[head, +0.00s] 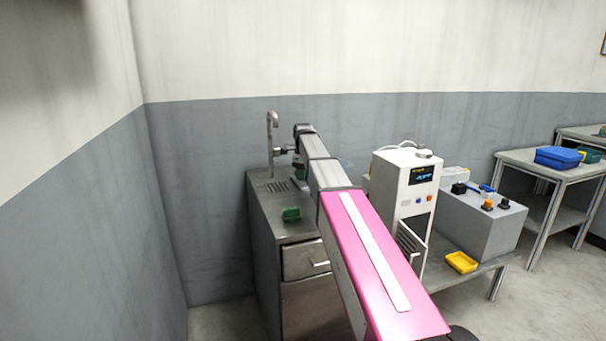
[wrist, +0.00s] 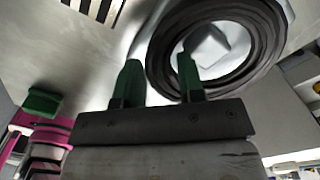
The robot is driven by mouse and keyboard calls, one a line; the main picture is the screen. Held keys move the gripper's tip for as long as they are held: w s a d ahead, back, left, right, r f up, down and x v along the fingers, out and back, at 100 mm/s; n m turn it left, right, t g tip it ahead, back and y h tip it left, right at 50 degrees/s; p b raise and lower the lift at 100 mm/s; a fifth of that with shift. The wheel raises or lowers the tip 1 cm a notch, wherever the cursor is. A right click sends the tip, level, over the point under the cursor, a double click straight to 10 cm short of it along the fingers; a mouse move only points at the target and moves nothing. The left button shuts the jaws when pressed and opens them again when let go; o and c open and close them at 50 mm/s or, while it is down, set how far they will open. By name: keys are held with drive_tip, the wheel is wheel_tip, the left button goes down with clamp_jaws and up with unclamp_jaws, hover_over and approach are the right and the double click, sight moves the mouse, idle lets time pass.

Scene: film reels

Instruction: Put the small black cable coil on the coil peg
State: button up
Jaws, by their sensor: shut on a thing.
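The black cable coil (wrist: 160,60) is a thick dark ring in the upper right of the wrist view. My gripper (wrist: 158,74) has green fingertips, one on each side of the coil's left rim; the right fingertip is inside the ring. It is shut on that rim. A pale grey block-like shape (wrist: 206,46) shows through the coil's opening; I cannot tell whether it is the coil peg or whether the coil is around it. In the head view my arm reaches over the steel cabinet and hides the coil.
The steel cabinet (head: 262,205) has a tap (head: 271,135) at its back and a slotted grille. A green block (head: 291,214) lies near its front edge.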

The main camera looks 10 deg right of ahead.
drive_tip(key=shift+f, duration=0.25)
drive_tip(key=o, duration=1)
drive_tip(key=shift+w, duration=0.1)
drive_tip(key=shift+w+d+r, duration=0.1)
drive_tip(key=shift+r, duration=0.05)
drive_tip(key=r, duration=1.3)
drive_tip(key=shift+s, duration=0.2)
